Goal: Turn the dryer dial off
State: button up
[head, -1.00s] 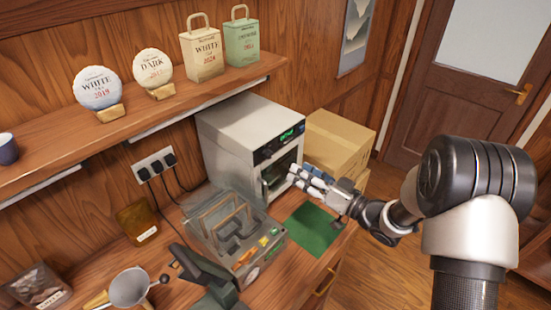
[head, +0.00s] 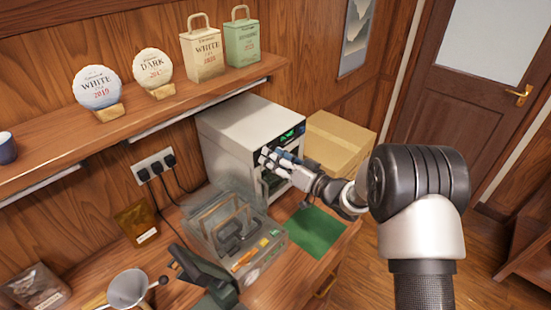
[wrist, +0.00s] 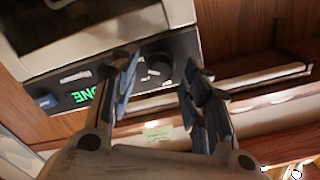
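The dryer (head: 240,125) is a pale grey box on the counter, with a dark control panel and a green lit display (head: 290,135). In the wrist view its panel (wrist: 65,100) appears upside down, with green letters that look like "ONE". A dark round dial (wrist: 157,70) shows on the panel between my fingers, close to the left finger, which covers part of the panel. My gripper (head: 272,158) is in front of the dryer's upper front. In the wrist view my gripper (wrist: 161,62) is open and empty; whether it touches the dial is unclear.
A cardboard box (head: 340,142) stands to the right of the dryer. A clear-covered machine (head: 235,225) and a green mat (head: 312,232) lie in front on the counter. The shelf (head: 180,105) above holds tea cakes and bags.

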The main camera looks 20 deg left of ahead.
grip_shut()
dwell(0.3)
jog(key=shift+f+n+b, duration=0.1)
jog(key=shift+n+b, duration=0.2)
jog(key=shift+s+a+n+b, duration=0.1)
jog(key=shift+s+n+b, duration=0.05)
jog(key=shift+n+b, duration=4.85)
jog(key=shift+s+n+b, duration=0.1)
jog(key=shift+n+b, duration=3.1)
jog(key=shift+n, duration=3.5)
